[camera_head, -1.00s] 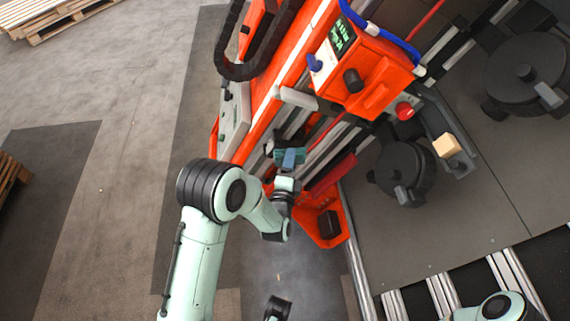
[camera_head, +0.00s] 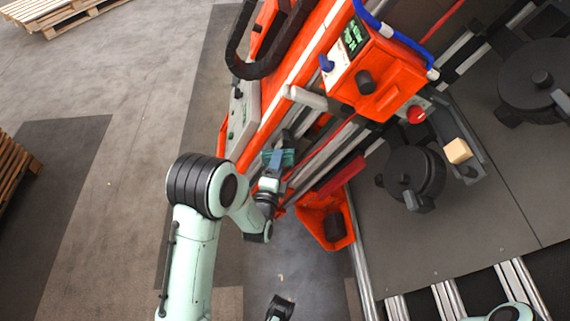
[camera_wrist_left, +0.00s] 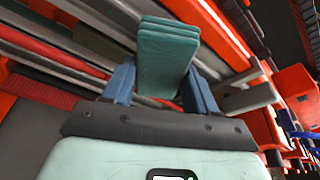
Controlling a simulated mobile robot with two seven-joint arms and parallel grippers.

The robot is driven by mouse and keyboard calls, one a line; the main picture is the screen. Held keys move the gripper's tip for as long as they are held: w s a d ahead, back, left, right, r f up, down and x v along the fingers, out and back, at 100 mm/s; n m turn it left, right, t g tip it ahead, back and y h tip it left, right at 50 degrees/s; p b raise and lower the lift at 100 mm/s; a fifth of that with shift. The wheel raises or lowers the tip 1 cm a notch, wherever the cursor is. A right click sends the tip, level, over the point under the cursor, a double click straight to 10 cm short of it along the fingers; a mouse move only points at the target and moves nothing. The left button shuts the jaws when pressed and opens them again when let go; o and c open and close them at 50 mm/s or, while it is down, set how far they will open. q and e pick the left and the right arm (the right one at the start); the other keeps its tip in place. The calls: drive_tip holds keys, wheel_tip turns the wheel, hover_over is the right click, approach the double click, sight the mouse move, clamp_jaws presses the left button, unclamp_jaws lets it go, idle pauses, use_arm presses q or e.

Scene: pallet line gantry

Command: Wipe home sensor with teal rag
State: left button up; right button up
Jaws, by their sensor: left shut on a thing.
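My left gripper (camera_head: 270,172) is shut on the teal rag (camera_head: 287,158), beside the lower end of the orange gantry beam. In the left wrist view, the rag (camera_wrist_left: 165,60) is a folded teal block standing out between the two blue fingers (camera_wrist_left: 158,88). Metal rails lie behind it. I cannot pick out the home sensor for sure, and the gripper and rag cover part of the rails. I cannot tell whether the rag touches anything there. My right gripper is not clearly in view; only a mint arm part shows at the bottom right.
An orange bin (camera_head: 327,218) hangs below. Dark round units (camera_head: 413,172) and a tan block (camera_head: 458,151) are at right. Open floor lies left.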

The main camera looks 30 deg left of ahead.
use_arm(q)
drive_tip(key=shift+s+a+f, duration=0.1)
drive_tip(key=shift+a, duration=0.1)
drive_tip(key=shift+s+d+b, duration=0.1)
drive_tip(key=shift+s+d, duration=0.45)
drive_tip(key=shift+s, duration=0.3)
drive_tip(key=shift+s+d+b, duration=0.1)
drive_tip(key=shift+s+d, duration=0.45)
drive_tip(key=shift+s, duration=0.25)
drive_tip(key=shift+s+d+b, duration=0.1)
drive_tip(key=shift+s+d, duration=0.45)
drive_tip(key=shift+s, duration=0.3)
drive_tip(key=shift+s, duration=0.1)
drive_tip(key=shift+s+d, duration=0.4)
drive_tip(key=shift+s, duration=0.2)
drive_tip(key=shift+s+d, duration=0.4)
drive_tip(key=shift+s, duration=0.2)
